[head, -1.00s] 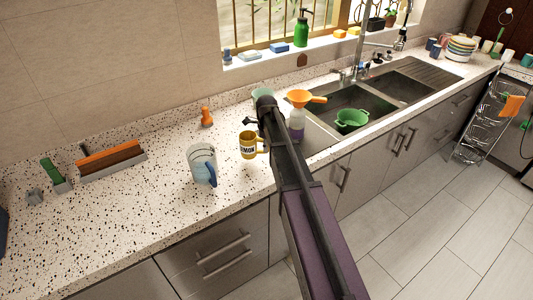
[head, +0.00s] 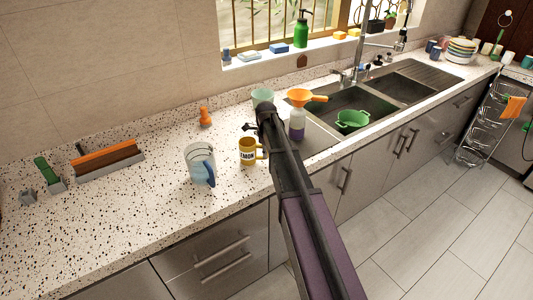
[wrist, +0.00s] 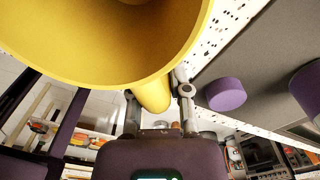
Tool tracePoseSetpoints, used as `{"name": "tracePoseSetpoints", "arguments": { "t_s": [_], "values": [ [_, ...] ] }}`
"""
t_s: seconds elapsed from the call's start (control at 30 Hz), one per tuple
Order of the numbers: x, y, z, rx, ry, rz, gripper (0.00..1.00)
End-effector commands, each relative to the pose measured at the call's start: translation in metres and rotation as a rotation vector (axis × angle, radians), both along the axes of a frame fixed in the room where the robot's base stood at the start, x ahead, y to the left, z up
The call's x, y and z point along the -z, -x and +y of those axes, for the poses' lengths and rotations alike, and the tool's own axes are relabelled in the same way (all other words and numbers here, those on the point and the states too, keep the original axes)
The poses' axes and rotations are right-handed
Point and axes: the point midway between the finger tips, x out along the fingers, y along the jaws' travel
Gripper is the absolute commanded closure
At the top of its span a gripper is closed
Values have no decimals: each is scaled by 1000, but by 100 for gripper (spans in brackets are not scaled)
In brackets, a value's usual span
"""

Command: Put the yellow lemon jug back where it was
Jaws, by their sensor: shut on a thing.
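The yellow lemon jug (head: 247,152) is upright over the speckled counter (head: 120,215), left of my arm, with dark lettering on its side. I cannot tell whether its base touches the counter. In the wrist view the jug's yellow body (wrist: 100,55) fills the upper left, and its handle runs down between the fingers. My gripper (wrist: 157,100) is shut on this handle. In the head view my arm hides most of the gripper.
A clear jug with a blue handle (head: 200,165) stands close left of the lemon jug. An orange figure-like item (head: 205,117) stands behind.

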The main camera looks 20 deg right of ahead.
Motion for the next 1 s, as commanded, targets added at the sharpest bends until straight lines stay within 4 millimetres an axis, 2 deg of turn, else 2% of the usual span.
{"name": "tracePoseSetpoints", "arguments": {
  "t_s": [0.03, 0.07, 0.1, 0.17, 0.67, 1.0],
  "values": [
    [3, 0, 0, 0, 0, 0, 100],
    [2, 0, 0, 0, 0, 0, 70],
    [1, 0, 0, 0, 0, 0, 58],
    [1, 0, 0, 0, 0, 0, 42],
    [-1, 0, 0, 0, 0, 0, 42],
    [-19, 0, 0, 0, 0, 0, 42]
  ]
}}
